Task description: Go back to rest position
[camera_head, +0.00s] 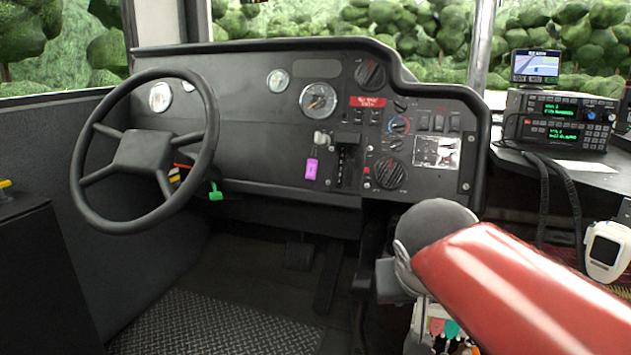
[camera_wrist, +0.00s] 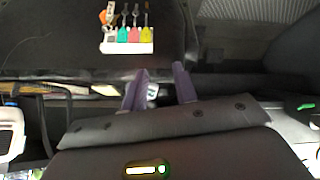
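My gripper (camera_wrist: 160,84) shows in the wrist view with its two purple-grey fingers spread apart. A small pale thing is visible behind the gap, but nothing is clearly held. In the head view my red arm reaches in from the lower right, and the gripper fingers cannot be made out there. A white key rack (camera_wrist: 143,47) with several coloured key tags is ahead of the fingers in the wrist view, apart from them. Part of the coloured tags also shows below my arm in the head view.
The dashboard (camera_head: 260,115) and steering wheel (camera_head: 145,150) fill the left and middle. A pink tag (camera_head: 311,169) hangs at the dash, and a green tag (camera_head: 215,192) is beside the wheel. A radio (camera_head: 560,120) and white handset (camera_head: 605,250) are at right, close to my arm.

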